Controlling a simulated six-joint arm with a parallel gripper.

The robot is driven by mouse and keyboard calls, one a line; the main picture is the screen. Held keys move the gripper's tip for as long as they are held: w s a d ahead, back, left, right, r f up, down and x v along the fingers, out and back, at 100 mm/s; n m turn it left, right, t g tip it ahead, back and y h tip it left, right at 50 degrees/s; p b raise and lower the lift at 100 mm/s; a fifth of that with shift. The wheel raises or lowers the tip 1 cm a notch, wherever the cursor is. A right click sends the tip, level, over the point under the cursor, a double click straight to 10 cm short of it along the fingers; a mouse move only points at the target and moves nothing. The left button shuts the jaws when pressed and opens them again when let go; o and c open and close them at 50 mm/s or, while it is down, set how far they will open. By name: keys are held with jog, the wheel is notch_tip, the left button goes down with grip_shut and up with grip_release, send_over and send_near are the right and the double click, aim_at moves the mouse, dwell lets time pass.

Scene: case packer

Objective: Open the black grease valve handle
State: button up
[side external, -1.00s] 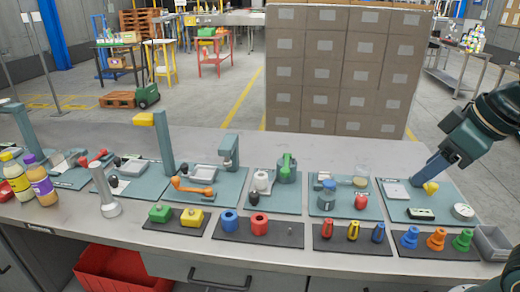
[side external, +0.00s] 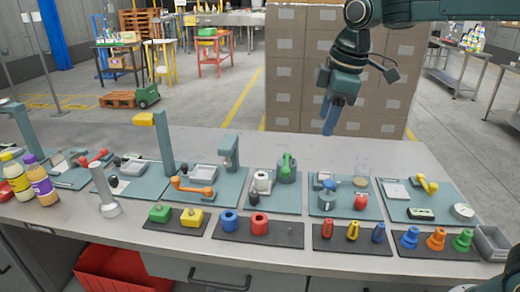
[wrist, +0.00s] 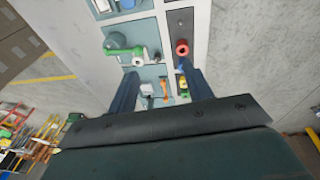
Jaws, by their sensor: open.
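My gripper (side external: 330,122) is raised above the back of the bench, with its fingers pointing down. In the wrist view my gripper (wrist: 160,71) has its fingers spread, with nothing held between them. A small black handle (side external: 254,198) stands at the front of a teal mat, beside a white cylinder (side external: 262,180) and a green-topped unit (side external: 286,168). The black part also shows ahead of the fingers in the wrist view (wrist: 157,57). Another black knob (side external: 114,182) is on a mat further left. I cannot tell for certain which one is the grease valve handle.
An orange lever (side external: 193,190) and a tall post with a yellow top (side external: 163,140) stand to the left. A yellow lever (side external: 427,184) is at the right. Dark trays with rings (side external: 259,223) and coloured knobs (side external: 436,239) line the front. The bench's back strip is clear.

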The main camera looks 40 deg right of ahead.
jog(key=w+a+f+n+g, duration=0.1)
jog(key=w+a+f+n, duration=0.15)
jog(key=w, duration=0.25)
jog(key=w+a+f+n, duration=0.1)
jog(key=w+f+n, duration=0.1)
jog(key=w+f, duration=0.3)
jog(key=n+g, duration=0.2)
jog(key=n, duration=0.2)
send_over(254, 194)
notch_tip(254, 194, down, 7)
jog(key=shift+f, duration=0.15)
notch_tip(254, 194, down, 14)
jog(key=shift+r, duration=0.1)
jog(key=shift+c, duration=0.3)
jog(key=c, duration=0.9)
